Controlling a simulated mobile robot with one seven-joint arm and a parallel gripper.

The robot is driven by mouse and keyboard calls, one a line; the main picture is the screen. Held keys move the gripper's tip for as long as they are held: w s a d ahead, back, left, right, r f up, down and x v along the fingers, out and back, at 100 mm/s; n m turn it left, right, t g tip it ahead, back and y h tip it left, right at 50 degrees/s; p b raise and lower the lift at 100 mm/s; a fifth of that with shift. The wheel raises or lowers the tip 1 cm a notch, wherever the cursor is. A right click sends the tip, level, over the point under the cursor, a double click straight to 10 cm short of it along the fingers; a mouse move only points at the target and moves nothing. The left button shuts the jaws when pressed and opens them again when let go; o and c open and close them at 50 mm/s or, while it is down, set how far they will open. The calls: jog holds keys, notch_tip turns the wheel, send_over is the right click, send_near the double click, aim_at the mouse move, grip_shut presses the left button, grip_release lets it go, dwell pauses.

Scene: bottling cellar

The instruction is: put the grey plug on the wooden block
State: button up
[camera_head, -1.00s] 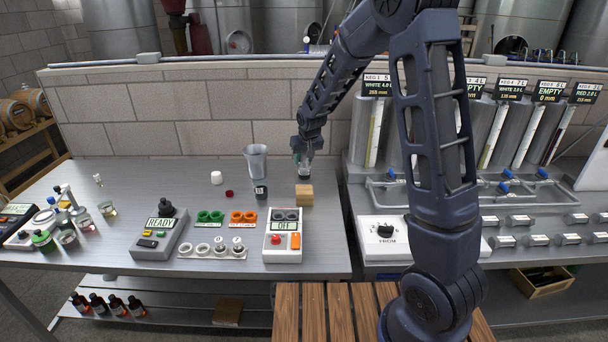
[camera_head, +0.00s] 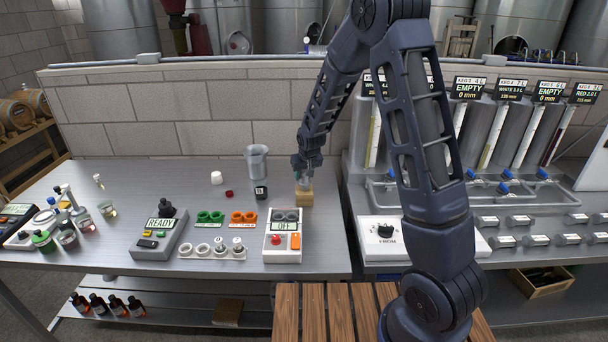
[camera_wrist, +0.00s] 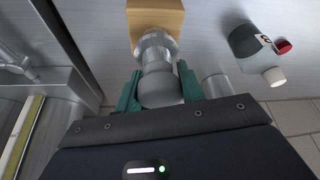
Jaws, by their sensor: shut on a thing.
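The wooden block (camera_head: 304,199) is a small tan cube on the bench, left of the keg rig. In the wrist view it (camera_wrist: 155,18) shows at the top, partly covered. The grey plug (camera_wrist: 155,55) is a rounded, metallic-looking piece between the teal fingers. My gripper (camera_wrist: 158,88) is shut on it. In the head view my gripper (camera_head: 304,176) is directly over the block, and the plug is small and hard to make out there. The plug's far end overlaps the block in the wrist view; I cannot tell whether they touch.
The OFF box (camera_head: 283,252) is in front of the block. The keg rig (camera_head: 440,190) is close on the right.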

jog(key=o, duration=1.1)
jog(key=shift+f, duration=0.1)
jog(key=shift+c, duration=0.2)
jog(key=s+d+r, duration=0.4)
jog(key=d+r, duration=0.1)
jog(key=r, duration=0.4)
jog(key=s+d+r, duration=0.4)
jog(key=d+r, duration=0.1)
jog(key=r, duration=0.4)
jog(key=s+d+r+m, duration=0.1)
jog(key=s+d+r, duration=0.2)
jog(key=s+d, duration=0.3)
jog(key=s+d+r+m+h, duration=0.1)
jog(key=s+d+r, duration=0.2)
jog(key=s+d, duration=0.3)
jog(key=s+d+r+m, duration=0.1)
jog(key=s+d+r, duration=0.2)
jog(key=s, duration=1.1)
jog(key=shift+s+d+m, duration=0.3)
jog(key=shift+d+m, duration=0.1)
jog(key=shift+d, duration=1.15)
jog(key=shift+r, duration=0.1)
